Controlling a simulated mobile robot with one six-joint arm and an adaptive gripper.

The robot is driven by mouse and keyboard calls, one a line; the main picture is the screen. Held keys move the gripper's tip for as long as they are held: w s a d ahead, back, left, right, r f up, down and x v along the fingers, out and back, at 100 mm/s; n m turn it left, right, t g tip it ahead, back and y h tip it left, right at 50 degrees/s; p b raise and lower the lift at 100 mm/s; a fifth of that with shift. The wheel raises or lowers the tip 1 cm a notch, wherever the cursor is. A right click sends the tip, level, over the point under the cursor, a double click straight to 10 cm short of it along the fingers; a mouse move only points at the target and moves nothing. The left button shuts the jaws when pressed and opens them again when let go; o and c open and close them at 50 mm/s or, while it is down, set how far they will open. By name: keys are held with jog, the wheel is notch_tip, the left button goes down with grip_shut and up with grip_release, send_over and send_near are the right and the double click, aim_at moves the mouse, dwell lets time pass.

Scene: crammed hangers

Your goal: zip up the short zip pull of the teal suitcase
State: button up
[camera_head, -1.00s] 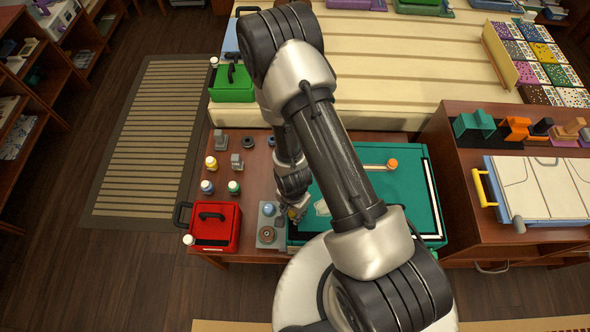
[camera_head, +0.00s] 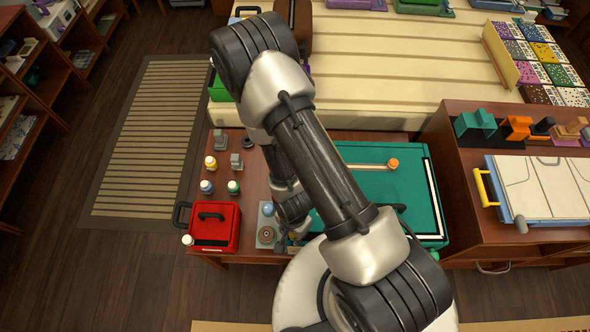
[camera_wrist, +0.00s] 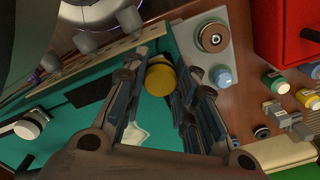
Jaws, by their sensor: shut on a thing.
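The teal suitcase (camera_head: 408,208) lies flat on the brown table, partly hidden behind my arm. It fills the left side of the wrist view (camera_wrist: 75,128). My gripper (camera_head: 297,232) is low at the suitcase's left front corner. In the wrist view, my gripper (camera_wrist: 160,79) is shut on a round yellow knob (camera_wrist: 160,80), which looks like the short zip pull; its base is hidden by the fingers. A longer pale bar with an orange knob (camera_head: 393,163) lies on the suitcase's upper part.
A grey block with a round brown-topped disc (camera_head: 265,236) stands close left of my gripper. A red box (camera_head: 214,228) and several small bottles and weights are farther left. A side table (camera_head: 465,140) with a pale case (camera_head: 545,185) stands to the right.

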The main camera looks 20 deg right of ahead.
jog(key=shift+s+d+b, duration=0.15)
jog(key=shift+s+d, duration=0.15)
jog(key=shift+d, duration=0.65)
jog(key=shift+s+d+b, duration=0.1)
jog(key=shift+s+d, duration=0.25)
jog(key=shift+d, duration=0.55)
jog(key=shift+s+d+b, duration=0.15)
jog(key=shift+s+d, duration=0.15)
jog(key=shift+d, duration=0.65)
jog(key=o, duration=1.2)
jog(key=shift+s, duration=0.1)
jog(key=shift+s+a, duration=0.1)
jog(key=shift+s, duration=0.05)
